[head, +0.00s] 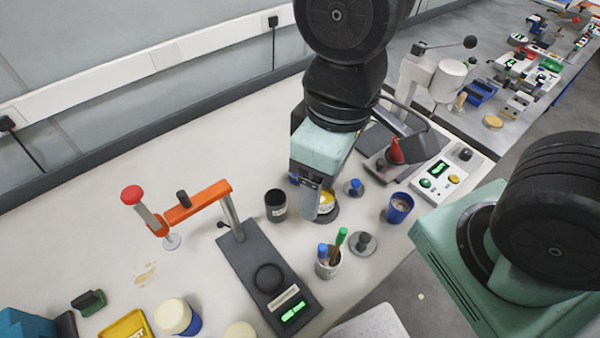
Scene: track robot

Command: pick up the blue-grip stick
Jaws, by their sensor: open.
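A small pale cup (328,270) stands near the front edge of the bench, right of the dark base of the orange-armed device. A blue-grip stick (322,251) stands in it, leaning to the left, with its lower part hidden by the cup. A green-grip stick (341,237) leans to the right in the same cup, with a brown piece between them. My gripper (312,201) hangs above the bench, behind and apart from the cup. It is open, but its fingers show only in part.
A dark cup (276,205) stands left of my gripper, and a blue cup (398,207) to its right. A grey knobbed disc (362,243) lies right of the pale cup. The orange-armed device (197,202) stands on the left.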

